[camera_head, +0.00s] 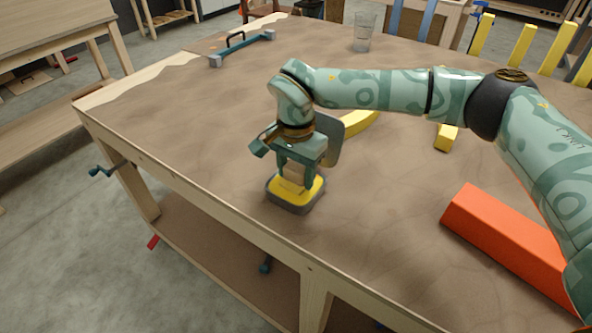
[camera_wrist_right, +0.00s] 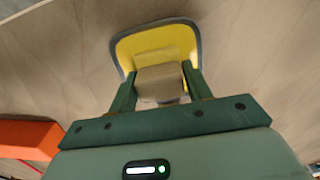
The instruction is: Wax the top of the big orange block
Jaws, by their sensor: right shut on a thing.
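The big orange block (camera_head: 505,238) lies on the table at the right of the head view, partly behind my right arm. It also shows at the left edge of the wrist view (camera_wrist_right: 30,134). My right gripper (camera_head: 297,180) points down at the table's near left part. It is shut on a tan block-shaped applicator (camera_wrist_right: 160,82), which sits over the yellow wax of a shallow grey-rimmed tin (camera_head: 296,206). I cannot tell whether the applicator touches the wax. The gripper is well left of the orange block. My left gripper is not in view.
The brown-topped worktable (camera_head: 200,125) has clear room between tin and orange block. Yellow pieces (camera_head: 446,137) lie behind my arm. A clear glass (camera_head: 364,32) and a teal bar-shaped tool (camera_head: 243,50) stand farther back. The table's front edge runs close to the tin.

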